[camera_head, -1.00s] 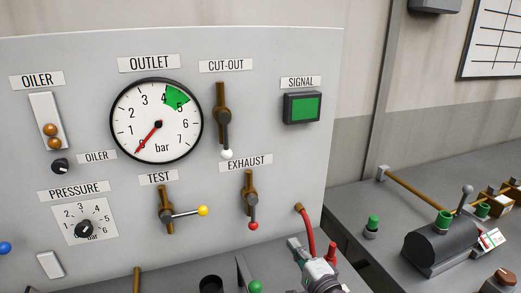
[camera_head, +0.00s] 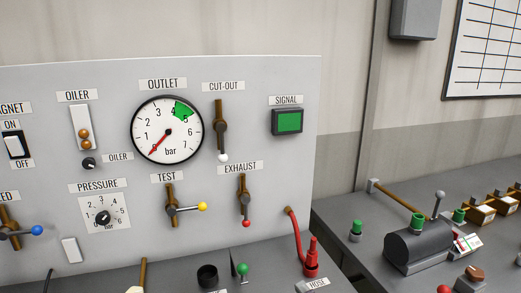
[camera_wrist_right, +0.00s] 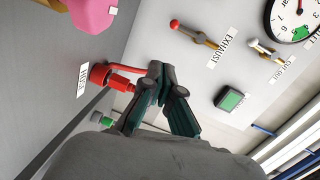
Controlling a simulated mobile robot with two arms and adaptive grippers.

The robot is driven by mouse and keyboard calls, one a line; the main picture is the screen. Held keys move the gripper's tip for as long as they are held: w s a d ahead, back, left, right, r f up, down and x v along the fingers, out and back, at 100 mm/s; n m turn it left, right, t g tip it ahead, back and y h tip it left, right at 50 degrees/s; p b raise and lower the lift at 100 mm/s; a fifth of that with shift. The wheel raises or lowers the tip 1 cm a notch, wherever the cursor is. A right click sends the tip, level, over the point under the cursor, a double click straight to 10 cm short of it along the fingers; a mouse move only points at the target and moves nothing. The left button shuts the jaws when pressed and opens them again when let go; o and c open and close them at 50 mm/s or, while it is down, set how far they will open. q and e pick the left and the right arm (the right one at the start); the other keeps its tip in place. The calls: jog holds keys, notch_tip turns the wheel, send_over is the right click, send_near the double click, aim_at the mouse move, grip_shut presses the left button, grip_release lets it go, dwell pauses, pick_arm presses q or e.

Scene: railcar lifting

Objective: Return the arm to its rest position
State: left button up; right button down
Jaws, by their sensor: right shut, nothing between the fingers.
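My right gripper (camera_wrist_right: 160,74) shows in the right wrist view with its dark fingers closed together at the tips and nothing between them. It appears in front of the grey panel (camera_wrist_right: 165,55). The red hose fitting (camera_wrist_right: 110,77) is to its left in that view; I cannot tell the distance. In the head view the red hose fitting (camera_head: 311,258) stands upright at the foot of the panel, with no gripper clearly visible on it. My left gripper is not in view.
The upright panel (camera_head: 270,200) carries the outlet gauge (camera_head: 167,130), with its needle near zero, and a green signal lamp (camera_head: 289,121). Levers for test, exhaust and cut-out stick out from it. A black cylinder (camera_head: 418,245) and small parts occupy the right bench.

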jog(key=s+f+n+g, duration=0.1)
jog(key=s+f, duration=0.1)
jog(key=s+f+n+g, duration=0.1)
jog(key=s+f+n, duration=0.1)
jog(key=s+f, duration=0.1)
jog(key=shift+n+g, duration=0.3)
jog(key=s+d+f+n+g+h, duration=0.2)
jog(key=s+d+f+n+g, duration=0.1)
jog(key=s, duration=0.6)
jog(key=s+d+f+n+g+h, duration=0.2)
jog(key=s+d+n+g, duration=0.15)
jog(key=s, duration=0.45)
jog(key=s+d+f+n+g+h, duration=0.2)
jog(key=s+d+f+n+g, duration=0.15)
jog(key=s, duration=0.55)
notch_tip(320, 180, down, 26)
jog(key=s, duration=0.1)
jog(key=s+d+f+g, duration=0.1)
jog(key=s+d+f, duration=0.2)
jog(key=s+f, duration=1.3)
jog(key=shift+s+f+n+g+b, duration=0.2)
jog(key=shift+s+n+g+b, duration=0.15)
jog(key=shift+s, duration=0.2)
